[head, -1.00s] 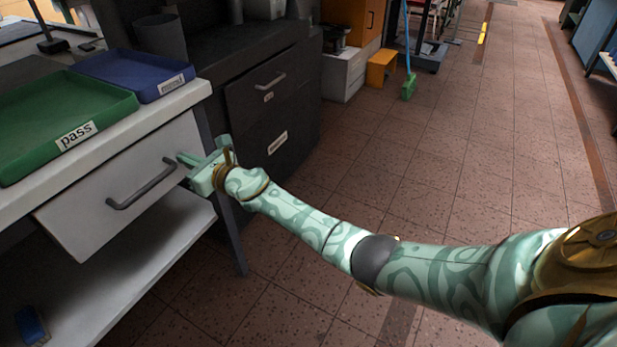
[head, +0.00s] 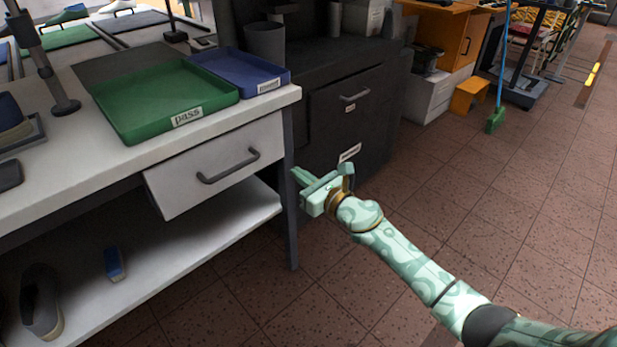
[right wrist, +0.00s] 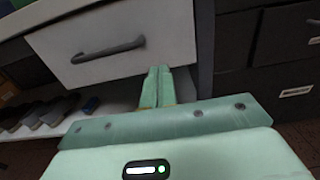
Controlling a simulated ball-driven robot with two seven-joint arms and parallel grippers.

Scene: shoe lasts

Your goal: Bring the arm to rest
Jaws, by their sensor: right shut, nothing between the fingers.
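My right arm reaches in from the lower right in the head view. My right gripper (head: 300,180) is shut and empty, in front of the bench's right leg and just right of the white drawer (head: 222,168). In the right wrist view the shut fingers (right wrist: 157,85) point toward the drawer front, below and right of its dark handle (right wrist: 108,50). I cannot tell the exact gap between the fingertips and the bench. The drawer looks partly pulled out. My left gripper does not show.
A green tray labelled pass (head: 165,100) and a blue tray (head: 240,72) lie on the bench. A shoe last (head: 41,300) and a blue block (head: 114,264) are on the lower shelf. A dark cabinet (head: 365,120) stands behind.

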